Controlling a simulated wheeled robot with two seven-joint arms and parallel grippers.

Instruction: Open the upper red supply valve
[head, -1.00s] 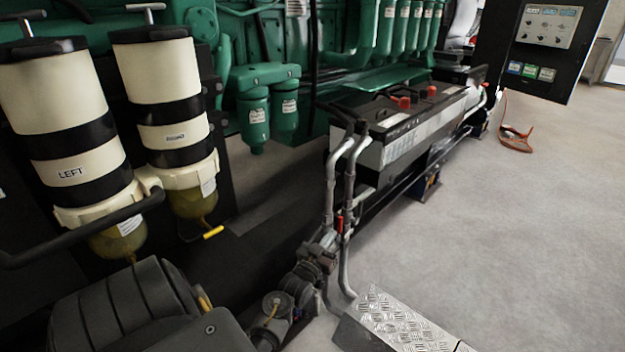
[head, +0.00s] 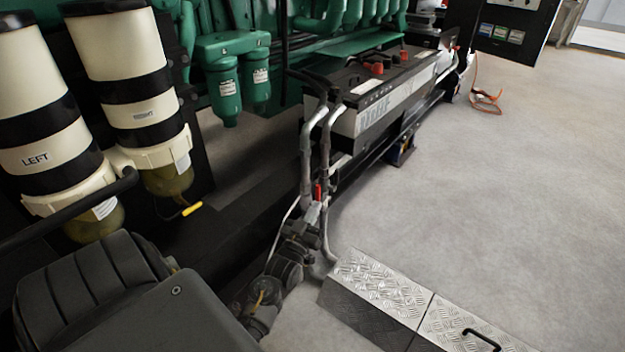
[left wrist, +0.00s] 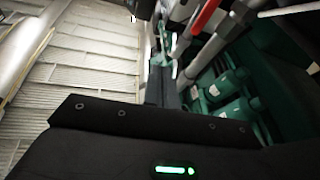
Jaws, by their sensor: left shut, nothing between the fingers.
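The red valve handle (head: 318,192) stands roughly upright on the grey pipes (head: 306,150) in front of the battery box. In the left wrist view a red bar, which looks like the same handle (left wrist: 207,15), slants at the top, right of centre. My left gripper (head: 313,214) is shut and empty, just below the handle in the head view. I cannot tell whether its fingertips touch the handle or the pipe. The valve body is mostly hidden behind the gripper. My right gripper is not in view.
Two filters stand at left, one labelled LEFT (head: 45,135), with a yellow lever (head: 192,209) below. The battery box (head: 362,120) lies behind the pipes. A checker-plate step (head: 375,285) sits on the floor at lower right.

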